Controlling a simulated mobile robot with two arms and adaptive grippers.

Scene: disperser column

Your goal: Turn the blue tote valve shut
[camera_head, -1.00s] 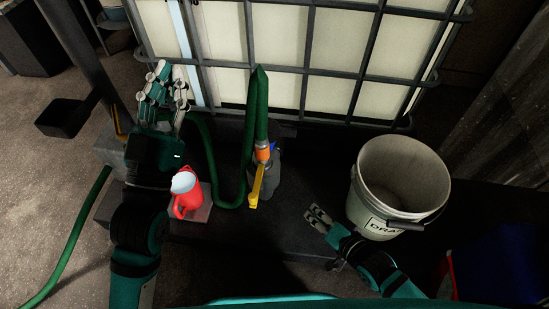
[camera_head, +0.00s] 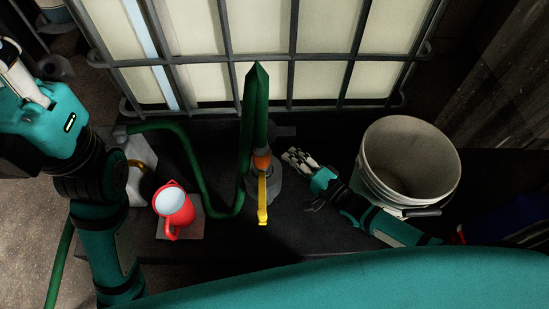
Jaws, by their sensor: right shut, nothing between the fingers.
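The tote's grey valve body (camera_head: 280,178) sits low at the front of the caged tote (camera_head: 320,80), partly hidden by the green hose. No blue valve part is clearly visible now. My right gripper (camera_head: 297,158) is shut and empty, just right of the valve body and apparently apart from it. My left arm comes up at the far left; its fingers are not clearly in view.
A pale bucket (camera_head: 408,165) stands close to the right of my right gripper. A red jug (camera_head: 174,206) stands on a small plate (camera_head: 190,228) left of the lever. A green hose (camera_head: 185,145) loops between my left arm and the valve.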

